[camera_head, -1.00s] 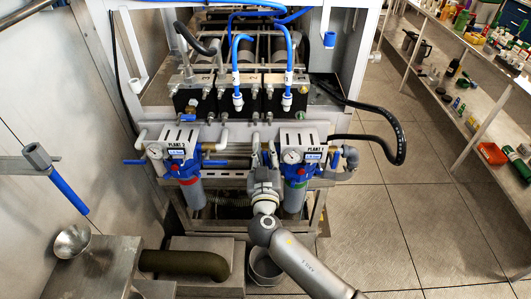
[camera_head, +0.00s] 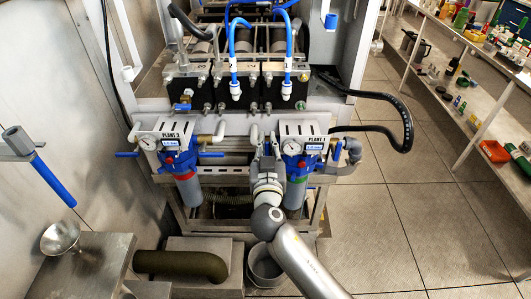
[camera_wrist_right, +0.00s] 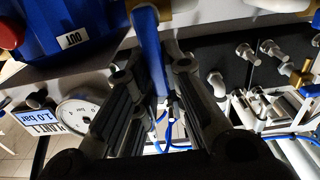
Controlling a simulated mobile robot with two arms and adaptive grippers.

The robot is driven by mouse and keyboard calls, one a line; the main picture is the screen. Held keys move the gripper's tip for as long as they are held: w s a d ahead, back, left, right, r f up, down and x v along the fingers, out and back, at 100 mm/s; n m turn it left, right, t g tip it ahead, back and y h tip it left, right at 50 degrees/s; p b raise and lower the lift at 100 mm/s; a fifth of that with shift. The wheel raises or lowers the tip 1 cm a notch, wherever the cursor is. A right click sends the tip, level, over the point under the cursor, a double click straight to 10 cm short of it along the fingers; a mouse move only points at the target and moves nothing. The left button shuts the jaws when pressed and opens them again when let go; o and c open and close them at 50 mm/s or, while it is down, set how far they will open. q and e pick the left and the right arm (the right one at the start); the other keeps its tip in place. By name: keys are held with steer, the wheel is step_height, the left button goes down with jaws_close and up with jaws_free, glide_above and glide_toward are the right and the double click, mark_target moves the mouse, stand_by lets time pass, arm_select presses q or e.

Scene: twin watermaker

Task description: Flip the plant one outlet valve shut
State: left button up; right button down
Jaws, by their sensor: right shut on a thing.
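The plant 1 unit (camera_head: 302,130) is a white panel with a round gauge and small display over a blue filter head (camera_head: 293,163). My right gripper (camera_head: 266,146) is at its left side, fingers pointing up. In the right wrist view, a blue lever (camera_wrist_right: 148,45) stands between the fingers of my right gripper (camera_wrist_right: 152,75), which is shut on it. The blue filter head with an OUT label (camera_wrist_right: 72,40) shows beside it, with the plant 1 gauge (camera_wrist_right: 77,113). The valve body under the lever is hidden. My left gripper is out of view.
The plant 2 unit (camera_head: 175,142) with its own blue levers stands to the left. Blue hoses (camera_head: 236,50) rise behind, and a black hose (camera_head: 385,130) loops out at the right. A bucket (camera_head: 265,268) stands below.

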steer(key=shift+d, duration=0.1)
stand_by(0.4)
steer(key=c, duration=1.8)
jaws_free()
steer(key=shift+o, duration=0.2)
